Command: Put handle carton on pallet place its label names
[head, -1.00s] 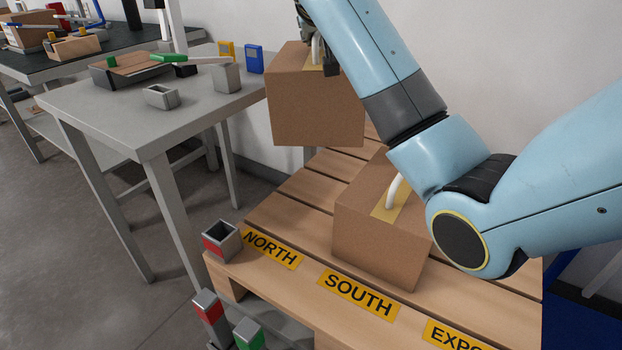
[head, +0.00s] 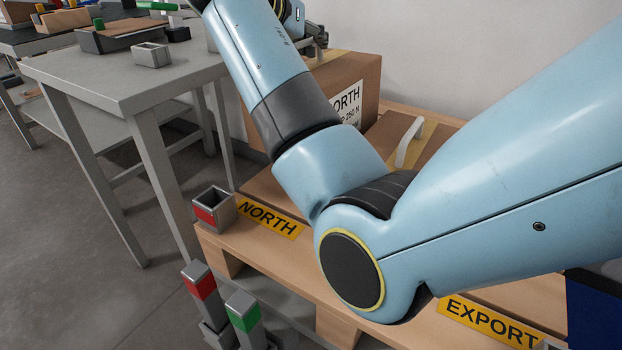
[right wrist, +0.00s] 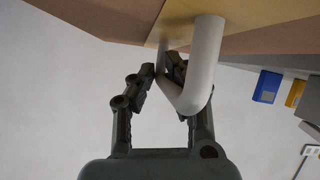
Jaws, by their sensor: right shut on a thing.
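My right gripper (head: 318,45) is shut on the white handle (right wrist: 205,65) of a brown carton (head: 345,75). The carton's white label (head: 347,106) reads NORTH in part, with "250 N" below. It is upright at the back of the pallet (head: 222,242), behind the yellow NORTH sign (head: 268,219). My arm hides its lower part, so I cannot tell whether it touches the pallet. In the right wrist view, the carton (right wrist: 265,35) is at the top. My left gripper is not in view.
A second handled carton (head: 385,132) stands on the pallet to the right, partly behind my arm. The EXPORT sign (head: 490,322) is at right. A grey holder (head: 213,210) sits on the pallet's left corner. Red (head: 199,282) and green (head: 243,311) posts stand in front. A grey table (head: 105,78) is left.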

